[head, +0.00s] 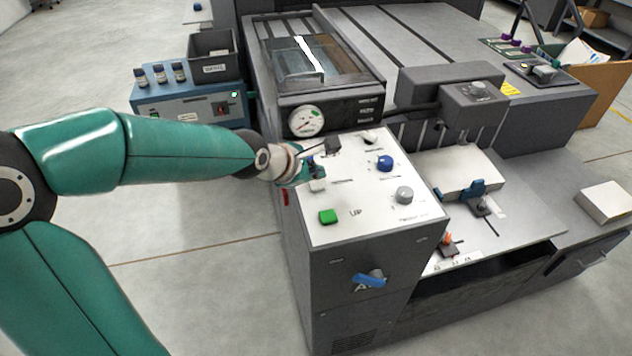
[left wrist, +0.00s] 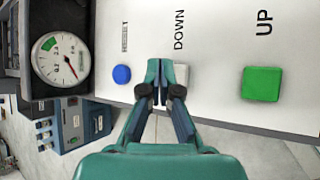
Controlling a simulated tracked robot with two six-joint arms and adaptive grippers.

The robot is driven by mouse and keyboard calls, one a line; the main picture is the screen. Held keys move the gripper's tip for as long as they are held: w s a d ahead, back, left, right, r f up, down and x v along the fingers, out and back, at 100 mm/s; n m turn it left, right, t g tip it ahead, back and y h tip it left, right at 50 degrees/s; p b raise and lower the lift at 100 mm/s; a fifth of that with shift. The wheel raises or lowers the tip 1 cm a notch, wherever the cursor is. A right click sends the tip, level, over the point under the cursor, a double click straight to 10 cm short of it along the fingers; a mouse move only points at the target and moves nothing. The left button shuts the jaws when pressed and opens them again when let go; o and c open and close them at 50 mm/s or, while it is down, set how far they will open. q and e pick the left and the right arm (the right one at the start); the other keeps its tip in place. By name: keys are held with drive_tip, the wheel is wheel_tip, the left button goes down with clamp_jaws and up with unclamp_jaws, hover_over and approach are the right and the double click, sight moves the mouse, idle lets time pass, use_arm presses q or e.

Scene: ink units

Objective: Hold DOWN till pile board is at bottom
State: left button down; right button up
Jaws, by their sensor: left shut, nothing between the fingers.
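The control panel (head: 345,230) stands in front of me. In the left wrist view, the pale DOWN button (left wrist: 181,75) sits below its printed label, partly covered by my gripper. My left gripper (head: 312,172) is shut and empty at the panel's left side. In the left wrist view its fingertips (left wrist: 163,66) overlap the DOWN button's left edge; I cannot tell whether they press it. The green UP button (left wrist: 262,84) is to the right, also visible in the head view (head: 328,217). I cannot clearly make out the pile board. My right gripper is out of view.
A small blue button (left wrist: 121,74) lies left of the fingers, beyond it a round gauge (left wrist: 60,58). The panel also bears a blue knob (head: 385,162) and a grey knob (head: 404,194). A white paper stack (head: 455,170) lies right. A blue box (head: 190,105) stands behind my arm.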

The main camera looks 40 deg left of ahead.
sight(315, 185)
use_arm(q)
drive_tip(key=shift+f, duration=0.1)
idle(0.5)
drive_tip(key=shift+f, duration=0.3)
drive_tip(key=shift+f+b, duration=0.4)
drive_tip(key=shift+f, duration=0.05)
idle(2.5)
drive_tip(key=shift+r, duration=0.1)
drive_tip(key=shift+r+p, duration=0.8)
drive_tip(key=shift+p, duration=0.2)
wheel_tip(315, 185, up, 5)
drive_tip(key=p, duration=0.5)
drive_tip(key=shift+p, duration=0.3)
